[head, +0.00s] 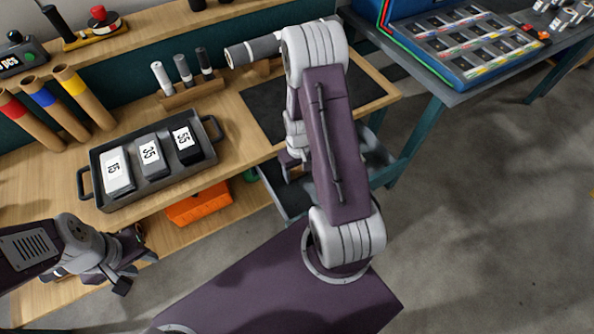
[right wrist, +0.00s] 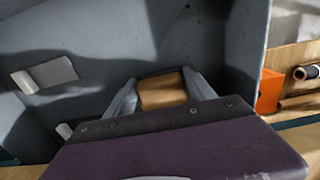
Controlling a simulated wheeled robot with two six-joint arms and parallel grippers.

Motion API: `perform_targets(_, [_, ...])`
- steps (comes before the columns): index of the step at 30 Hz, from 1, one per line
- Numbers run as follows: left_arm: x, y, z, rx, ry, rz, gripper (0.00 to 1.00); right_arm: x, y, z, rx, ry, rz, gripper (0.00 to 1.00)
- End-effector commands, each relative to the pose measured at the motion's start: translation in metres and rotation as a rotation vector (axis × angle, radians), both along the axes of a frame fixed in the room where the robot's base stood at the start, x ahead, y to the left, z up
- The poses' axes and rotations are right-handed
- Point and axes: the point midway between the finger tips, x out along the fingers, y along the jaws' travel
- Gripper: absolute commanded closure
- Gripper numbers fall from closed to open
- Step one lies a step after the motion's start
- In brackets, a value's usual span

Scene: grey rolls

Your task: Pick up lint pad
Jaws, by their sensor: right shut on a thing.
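My right gripper (right wrist: 163,84) is shut on a tan, block-shaped pad (right wrist: 162,93), seen between its two fingers in the right wrist view. I take this to be the lint pad, but no label shows. The pad is inside or just over a grey bin (right wrist: 90,50). In the head view the bin (head: 271,194) is beside the bench, and my right arm hides most of the gripper and the pad. My left gripper (head: 138,271) is empty at the lower left, in front of the bench, its fingers apart.
A dark tray (head: 148,197) on the bench holds three blocks marked 15, 35 and 55. An orange bin (head: 200,204) is below the benchtop. Rolls stand in a wooden rack (head: 192,94). Open floor is at the right.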

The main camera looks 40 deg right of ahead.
Motion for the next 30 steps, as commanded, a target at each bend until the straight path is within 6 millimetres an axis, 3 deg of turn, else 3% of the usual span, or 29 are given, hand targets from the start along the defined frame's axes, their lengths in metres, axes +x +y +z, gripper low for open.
perform_targets(5, [0.0,0.0,0.002,0.0,0.0,0.0,0.64,0.0,0.0,0.008,0.0,-0.001,0.0,0.78])
perform_targets(11, [0.0,0.0,0.011,0.0,0.0,0.0,0.64,0.001,0.0,0.041,-0.001,-0.004,0.0,0.78])
perform_targets(21, [0.0,0.0,0.019,0.0,0.0,0.0,0.64,-0.069,0.028,0.087,0.0,-0.002,0.0,0.78])
perform_targets(22, [0.0,0.0,0.0,0.0,-0.001,0.0,0.64,-0.066,0.026,0.076,-0.003,-0.008,0.0,0.78])
perform_targets(24, [0.0,0.0,-0.018,0.0,0.0,0.0,0.64,-0.066,0.027,0.076,-0.004,-0.01,0.0,0.78])
perform_targets(30, [0.0,0.0,-0.059,0.0,0.0,0.0,0.64,-0.08,0.032,0.084,-0.003,-0.009,0.0,0.78])
